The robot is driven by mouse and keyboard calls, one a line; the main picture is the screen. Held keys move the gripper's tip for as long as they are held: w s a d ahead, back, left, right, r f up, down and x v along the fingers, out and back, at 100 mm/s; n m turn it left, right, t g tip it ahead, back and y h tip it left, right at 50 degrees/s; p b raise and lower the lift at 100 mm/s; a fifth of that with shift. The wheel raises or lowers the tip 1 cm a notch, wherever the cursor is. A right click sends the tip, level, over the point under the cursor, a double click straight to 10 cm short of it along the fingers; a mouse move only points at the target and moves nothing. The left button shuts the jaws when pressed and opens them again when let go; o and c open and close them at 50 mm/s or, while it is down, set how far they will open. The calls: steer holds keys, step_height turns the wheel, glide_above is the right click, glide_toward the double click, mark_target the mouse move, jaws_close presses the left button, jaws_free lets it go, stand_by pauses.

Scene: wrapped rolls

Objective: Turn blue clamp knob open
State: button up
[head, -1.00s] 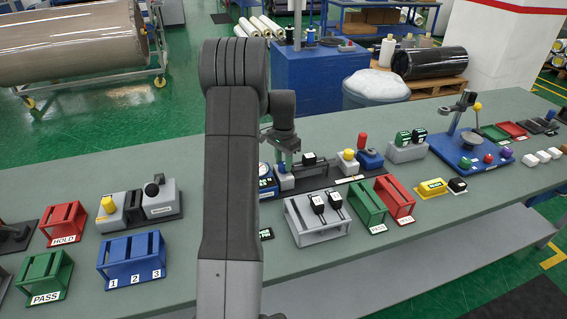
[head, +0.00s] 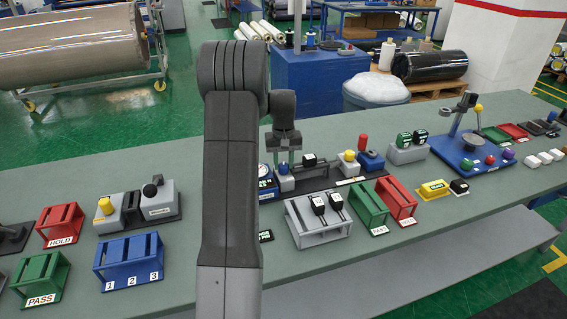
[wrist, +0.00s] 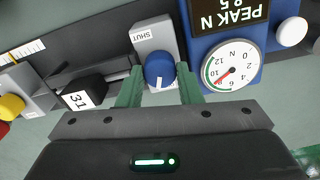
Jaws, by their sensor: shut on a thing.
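The blue clamp knob (wrist: 159,68) sits on a grey clamp block (wrist: 150,32) in the wrist view. Its white pointer line faces the bottom of that view, away from the SHUT label, which lies to its upper left. My gripper (wrist: 159,78) has its two green fingers on either side of the knob, shut on it. In the head view, my gripper (head: 283,160) stands above the knob, with my arm hiding part of the area. A round-dial gauge (wrist: 231,66) with a PEAK N display stands right beside the clamp in the wrist view.
In the head view, a grey rack (head: 318,222) and a green PASS rack (head: 369,208) stand in front.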

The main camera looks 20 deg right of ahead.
mark_target(283, 165)
steer(key=shift+r+n, duration=0.1)
steer(key=shift+n, duration=2)
steer(key=o, duration=1)
step_height(283, 165, up, 14)
steer(key=shift+f+b, duration=0.15)
steer(key=shift+b, duration=0.55)
